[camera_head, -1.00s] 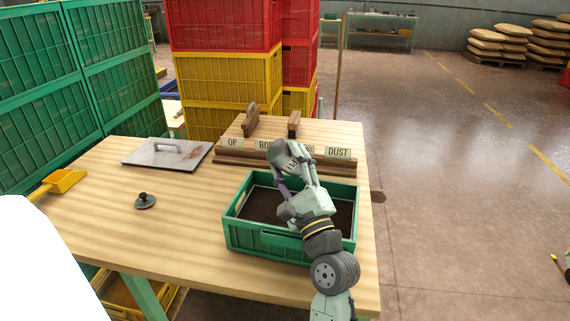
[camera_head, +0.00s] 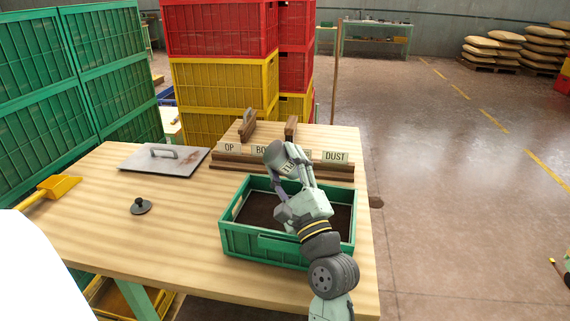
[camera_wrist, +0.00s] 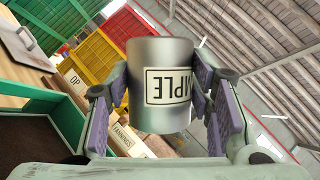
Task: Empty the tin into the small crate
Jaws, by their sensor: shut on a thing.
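The tin (camera_wrist: 160,95) is a grey metal can with a white label reading "...MPLE", upside down in the wrist view. My gripper (camera_wrist: 158,98) is shut on it, with a purple-padded finger on each side. In the head view the tin (camera_head: 273,156) is held above the far side of the small crate, tilted. My gripper (camera_head: 290,175) reaches over the crate from the front. The small green crate (camera_head: 262,244) stands on the table with a dark brown layer inside. The inside of the tin is hidden in both views.
Behind the crate is a wooden rack (camera_head: 330,168) with label cards, one reading "DUST". A metal plate with a handle (camera_head: 165,158), a dark round knob lid (camera_head: 141,206) and a yellow scoop (camera_head: 60,187) lie on the left of the table (camera_head: 185,225). Stacked crates stand behind.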

